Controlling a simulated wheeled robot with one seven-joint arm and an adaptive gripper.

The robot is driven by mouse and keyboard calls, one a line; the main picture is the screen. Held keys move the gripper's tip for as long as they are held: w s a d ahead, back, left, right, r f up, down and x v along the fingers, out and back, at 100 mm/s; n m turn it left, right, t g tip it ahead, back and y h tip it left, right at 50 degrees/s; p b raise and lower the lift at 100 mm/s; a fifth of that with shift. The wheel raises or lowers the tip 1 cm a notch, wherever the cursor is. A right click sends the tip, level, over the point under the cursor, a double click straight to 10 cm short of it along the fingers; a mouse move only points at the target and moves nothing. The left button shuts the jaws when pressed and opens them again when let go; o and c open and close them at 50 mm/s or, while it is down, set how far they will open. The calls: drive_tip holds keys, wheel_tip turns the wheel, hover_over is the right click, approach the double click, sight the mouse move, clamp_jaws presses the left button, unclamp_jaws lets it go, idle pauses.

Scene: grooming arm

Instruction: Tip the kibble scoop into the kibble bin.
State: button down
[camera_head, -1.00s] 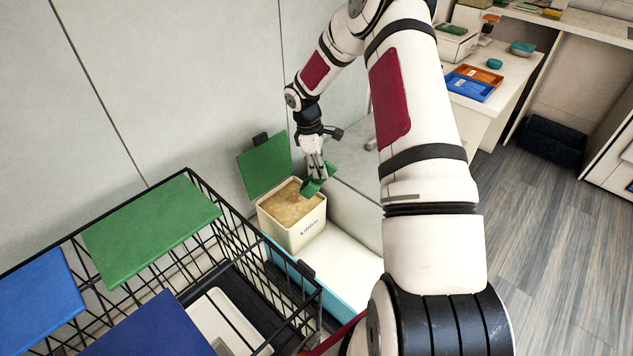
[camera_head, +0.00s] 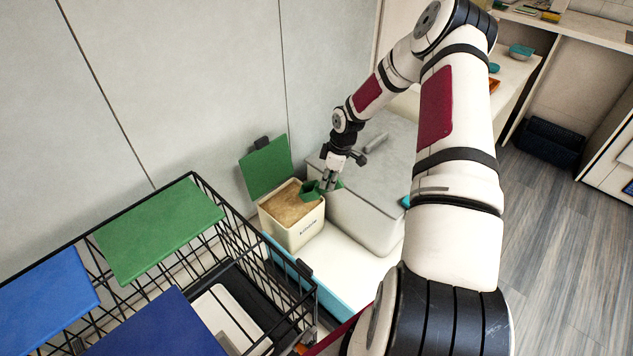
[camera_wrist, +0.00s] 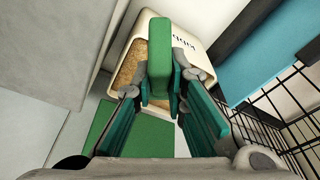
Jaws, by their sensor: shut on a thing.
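The kibble bin (camera_head: 292,234) is a cream box with lettering on its front, full of tan kibble. Its green lid (camera_head: 266,169) stands open at the back. It also shows in the wrist view (camera_wrist: 200,37). My gripper (camera_head: 329,184) is shut on the green kibble scoop (camera_head: 312,192) at the bin's right rim. In the wrist view the scoop (camera_wrist: 160,70) sits between my fingertips (camera_wrist: 168,88), in front of the bin's opening. The scoop's bowl looks tilted over the bin's right side in the head view. Whether it holds kibble cannot be told.
A black wire crate (camera_head: 250,244) with green and blue panels stands at front left. A pale grey box (camera_head: 365,205) is right of the bin. The white top of a teal-sided unit (camera_head: 345,262) is clear in front. A wall rises behind.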

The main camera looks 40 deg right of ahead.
sight(337, 188)
drive_tip(key=shift+f, duration=0.1)
drive_tip(key=shift+s+d+f+t+y, duration=0.35)
drive_tip(key=shift+f+t+y, duration=0.15)
drive_tip(key=shift+f+t, duration=0.1)
drive_tip(key=shift+s+d+f+t+y, duration=0.15)
drive_tip(key=shift+f+t+y, duration=0.3)
drive_tip(key=shift+f, duration=0.2)
drive_tip(key=shift+s+d+f+t+y, duration=0.1)
drive_tip(key=shift+f+t+y, duration=0.3)
drive_tip(key=shift+f, duration=0.2)
drive_tip(key=shift+f+t+b, duration=0.2)
drive_tip(key=shift+t+b, duration=0.15)
drive_tip(key=shift+s+d+y, duration=0.1)
drive_tip(key=shift+y, duration=0.15)
wheel_tip(337, 188, down, 2)
drive_tip(key=t+y+b, duration=0.1)
drive_tip(key=b, duration=0.2)
drive_tip(key=shift+t, duration=0.3)
